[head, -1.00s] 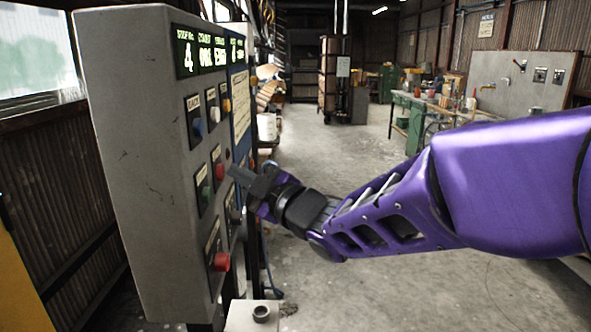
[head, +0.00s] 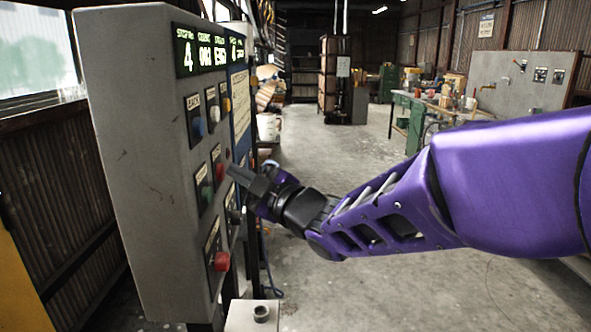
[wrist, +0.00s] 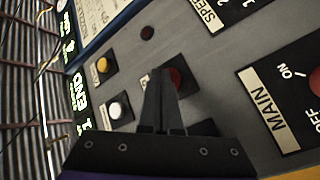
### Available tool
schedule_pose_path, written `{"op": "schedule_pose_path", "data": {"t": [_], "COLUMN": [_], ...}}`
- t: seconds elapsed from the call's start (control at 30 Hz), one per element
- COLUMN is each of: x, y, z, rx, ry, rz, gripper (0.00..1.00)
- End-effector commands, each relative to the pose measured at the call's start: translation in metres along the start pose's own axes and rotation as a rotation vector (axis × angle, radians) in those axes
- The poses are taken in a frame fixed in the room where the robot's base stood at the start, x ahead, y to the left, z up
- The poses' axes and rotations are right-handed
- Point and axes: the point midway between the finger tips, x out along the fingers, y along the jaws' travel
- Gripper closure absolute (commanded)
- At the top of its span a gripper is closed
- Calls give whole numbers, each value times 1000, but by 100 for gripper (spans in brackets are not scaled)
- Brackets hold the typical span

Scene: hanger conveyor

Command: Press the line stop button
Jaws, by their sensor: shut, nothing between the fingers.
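The grey control panel (head: 130,130) stands at the left in the head view, its button face turned to the right. A red button (head: 219,171) sits mid-face; it also shows in the wrist view (wrist: 177,77), partly behind the fingers. Its label is mostly hidden, so I cannot read it. My gripper (head: 231,170) is shut and empty, its tips just in front of the red button's area. In the wrist view the closed fingertips (wrist: 160,72) overlap the left side of the red button. I cannot tell whether they touch it.
A white button (head: 214,114), an amber button (head: 227,105) and a green button (head: 206,194) are close by. A red switch (head: 221,261) sits lower; the wrist view shows its MAIN label (wrist: 265,107). Open floor (head: 350,180) lies to the right.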

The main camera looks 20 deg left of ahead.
Motion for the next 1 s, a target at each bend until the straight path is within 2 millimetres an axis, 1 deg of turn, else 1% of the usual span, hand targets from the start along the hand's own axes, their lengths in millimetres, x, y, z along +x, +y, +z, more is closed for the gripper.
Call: {"op": "schedule_pose_path", "data": {"t": [0.17,0.5,0.8,1.0], "x": [4,6,-1,-1], "y": [-5,-5,0,0], "z": [-3,-5,-1,0], "rx": [0,0,-1,0], "ry": [2,2,2,1], "rz": [-1,-2,-1,-1], "gripper": [100,100,100,100]}}
